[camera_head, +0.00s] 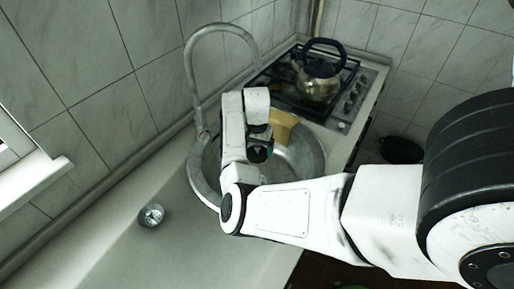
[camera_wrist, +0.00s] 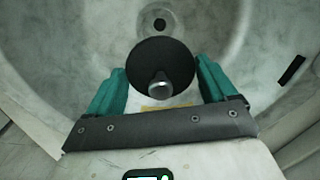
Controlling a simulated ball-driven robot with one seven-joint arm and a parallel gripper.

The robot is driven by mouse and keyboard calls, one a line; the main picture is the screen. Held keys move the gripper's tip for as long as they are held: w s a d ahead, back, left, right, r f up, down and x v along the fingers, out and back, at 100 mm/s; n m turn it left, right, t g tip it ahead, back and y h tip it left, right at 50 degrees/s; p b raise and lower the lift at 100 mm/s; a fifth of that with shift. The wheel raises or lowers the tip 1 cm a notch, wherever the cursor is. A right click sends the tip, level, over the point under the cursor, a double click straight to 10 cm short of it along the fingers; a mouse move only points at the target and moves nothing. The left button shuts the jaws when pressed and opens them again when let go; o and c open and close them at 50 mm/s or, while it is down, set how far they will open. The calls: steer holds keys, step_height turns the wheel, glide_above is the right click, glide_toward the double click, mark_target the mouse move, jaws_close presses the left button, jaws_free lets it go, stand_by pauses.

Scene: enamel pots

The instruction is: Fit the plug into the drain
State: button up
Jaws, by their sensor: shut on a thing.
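In the wrist view, the plug (camera_wrist: 150,55) is a round black disc with a grey metal knob. It sits between the two teal fingers of my gripper (camera_wrist: 162,82), which is shut on it. The drain (camera_wrist: 160,23) is a small dark hole in the sink floor, just beyond the plug's top edge in the picture. The plug and drain look apart; the height between them is hard to tell. In the head view, my gripper (camera_head: 265,155) is over the round metal sink (camera_head: 312,158), and my arm hides the drain.
A yellow block, perhaps a sponge (camera_head: 284,121), shows at the sink behind my gripper. A curved faucet (camera_head: 190,75) rises at the sink's left. A kettle (camera_head: 320,80) stands on the black hob beyond. A small metal piece (camera_head: 152,215) lies on the otherwise clear counter.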

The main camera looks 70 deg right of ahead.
steer(key=shift+f+b, duration=5.6)
steer(key=shift+f, duration=1.95)
steer(key=shift+a+f, duration=0.1)
steer(key=shift+f, duration=0.55)
steer(key=shift+f+b, duration=0.3)
steer(key=shift+f, duration=0.25)
steer(key=shift+f, duration=0.1)
